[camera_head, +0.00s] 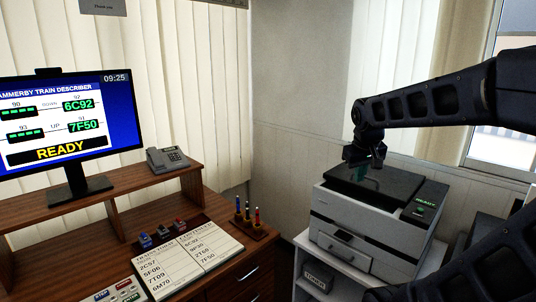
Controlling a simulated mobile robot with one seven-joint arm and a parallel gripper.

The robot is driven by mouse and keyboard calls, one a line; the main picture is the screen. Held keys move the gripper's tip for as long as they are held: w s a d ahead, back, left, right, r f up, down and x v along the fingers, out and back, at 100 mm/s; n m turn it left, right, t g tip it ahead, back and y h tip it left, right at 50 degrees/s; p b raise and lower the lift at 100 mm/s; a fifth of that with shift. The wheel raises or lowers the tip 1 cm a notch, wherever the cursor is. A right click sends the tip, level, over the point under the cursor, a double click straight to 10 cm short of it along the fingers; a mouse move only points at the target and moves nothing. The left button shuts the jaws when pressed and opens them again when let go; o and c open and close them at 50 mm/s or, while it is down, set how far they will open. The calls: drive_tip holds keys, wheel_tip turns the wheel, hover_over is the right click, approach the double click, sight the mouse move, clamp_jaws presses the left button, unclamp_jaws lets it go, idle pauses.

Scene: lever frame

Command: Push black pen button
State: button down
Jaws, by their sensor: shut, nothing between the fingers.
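A small wooden pen holder (257,231) stands at the right end of the desk with a few upright pens. The pens are thin and small in view. I cannot tell for sure which pen is black, and a button on it is too small to make out. My gripper (362,158) hangs at the end of my black arm, above the printer's dark lid. It is shut and empty. It is well to the right of the pen holder and higher in the picture, apart from the pens.
A printer (345,239) stands on a white cabinet right of the desk. A monitor (62,125) and a phone (167,160) stand on the raised shelf.

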drive_tip(key=w+a+n+h, duration=0.2)
drive_tip(key=w+a+n, duration=0.25)
drive_tip(key=w, duration=0.95)
drive_tip(key=n+t+h, duration=0.3)
drive_tip(key=n, duration=0.9)
hover_over(247, 203)
wheel_tip(247, 203, down, 23)
wheel_tip(247, 203, down, 8)
drive_tip(key=shift+a+f, duration=0.15)
drive_tip(key=shift+a, duration=0.3)
